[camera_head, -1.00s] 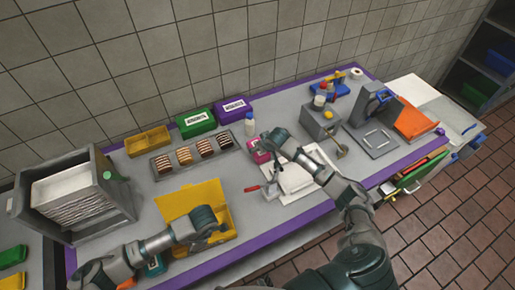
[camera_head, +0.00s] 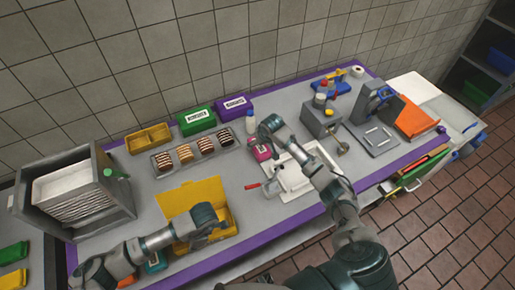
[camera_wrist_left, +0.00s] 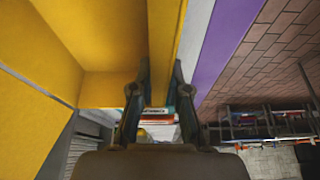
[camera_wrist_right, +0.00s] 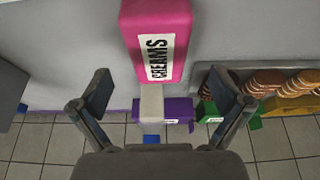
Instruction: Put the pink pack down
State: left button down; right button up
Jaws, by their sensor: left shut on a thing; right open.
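The pink pack (camera_head: 262,152) rests on the table just left of the white tray. In the right wrist view the pink pack (camera_wrist_right: 155,40) shows its white "CREAMS" label, beyond the fingertips. My right gripper (camera_wrist_right: 163,92) is open and empty, its fingers apart from the pack. In the head view the right gripper (camera_head: 268,127) is just above and behind the pack. My left gripper (camera_wrist_left: 160,75) is shut on the wall of the yellow box (camera_wrist_left: 100,40). In the head view this yellow box (camera_head: 190,196) stands at the front of the table.
A white tray (camera_head: 287,184) lies right of the pack, with a red-handled tool (camera_head: 254,185) at its left. A rack of biscuits (camera_head: 162,163), a white bottle (camera_head: 250,122), a green box (camera_head: 197,120) and a purple box (camera_head: 232,107) stand behind. A grey dispenser (camera_head: 318,118) stands right.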

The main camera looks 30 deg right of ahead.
jog(key=x, duration=0.5)
jog(key=shift+w+d, duration=0.15)
jog(key=c, duration=1.4)
notch_tip(320, 180, up, 10)
jog(key=shift+r, duration=0.1)
